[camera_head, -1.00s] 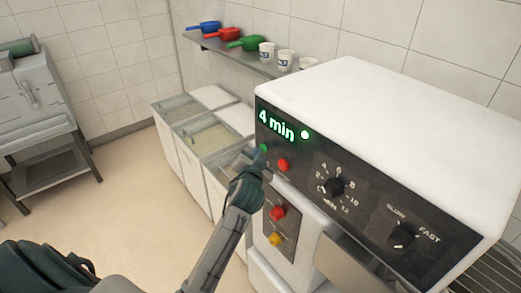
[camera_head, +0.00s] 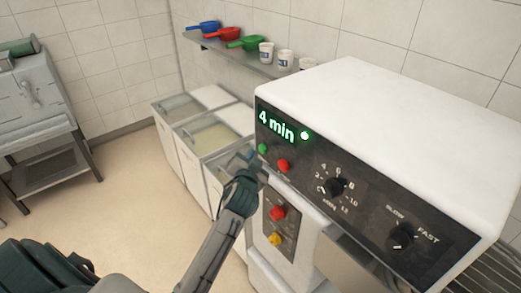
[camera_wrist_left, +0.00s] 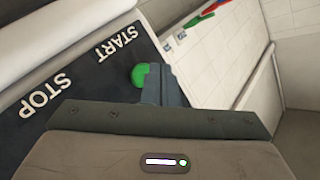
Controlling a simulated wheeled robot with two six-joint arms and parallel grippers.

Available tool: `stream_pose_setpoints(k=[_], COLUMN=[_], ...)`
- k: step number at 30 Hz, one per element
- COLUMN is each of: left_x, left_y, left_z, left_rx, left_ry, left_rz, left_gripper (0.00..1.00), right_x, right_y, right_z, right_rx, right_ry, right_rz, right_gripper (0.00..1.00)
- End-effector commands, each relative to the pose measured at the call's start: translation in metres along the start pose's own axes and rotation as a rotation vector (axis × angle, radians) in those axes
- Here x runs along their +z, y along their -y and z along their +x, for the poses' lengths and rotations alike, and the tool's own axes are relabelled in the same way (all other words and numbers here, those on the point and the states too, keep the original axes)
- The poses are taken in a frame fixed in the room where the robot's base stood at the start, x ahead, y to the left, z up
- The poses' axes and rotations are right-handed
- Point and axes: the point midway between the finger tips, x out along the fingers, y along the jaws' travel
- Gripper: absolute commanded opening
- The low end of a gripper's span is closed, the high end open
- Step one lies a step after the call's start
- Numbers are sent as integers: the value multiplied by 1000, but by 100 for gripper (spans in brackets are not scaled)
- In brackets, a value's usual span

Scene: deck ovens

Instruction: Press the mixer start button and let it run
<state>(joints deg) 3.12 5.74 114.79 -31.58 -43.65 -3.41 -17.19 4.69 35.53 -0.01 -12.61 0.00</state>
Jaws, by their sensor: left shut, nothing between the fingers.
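The mixer (camera_head: 370,110) is a white box with a black control panel. Its display (camera_head: 277,124) reads "4 min" in green beside a lit round light (camera_head: 305,135). The green start button (camera_head: 263,148) is at the panel's left, with a red button (camera_head: 283,165) to its right. My left gripper (camera_head: 255,165) is shut and empty, just below and left of the green button, apart from it in the head view. In the left wrist view the green button (camera_wrist_left: 138,76) shows beside the fingers (camera_wrist_left: 158,84), near the words START and STOP. My right gripper is not seen.
A time dial (camera_head: 333,187) and a SLOW/FAST dial (camera_head: 400,236) sit to the right on the panel. A lower plate has a red (camera_head: 277,212) and a yellow button (camera_head: 274,239). Open bins (camera_head: 215,135) stand behind; a shelf (camera_head: 235,54) holds scoops and cups.

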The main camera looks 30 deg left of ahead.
Motion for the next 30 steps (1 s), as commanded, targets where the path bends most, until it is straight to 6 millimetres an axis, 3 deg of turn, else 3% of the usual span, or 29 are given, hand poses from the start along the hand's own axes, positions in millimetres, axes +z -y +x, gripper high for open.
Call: stream_pose_setpoints(k=[18, 30], left_x=[23, 25], left_y=[24, 25], left_z=[-32, -35], left_rx=[0, 0], left_ry=[0, 0], left_rz=[2, 0], left_gripper=[0, 0], right_x=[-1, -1], right_y=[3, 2], right_z=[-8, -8], right_rx=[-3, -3], right_ry=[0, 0], right_rz=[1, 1], right_gripper=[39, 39])
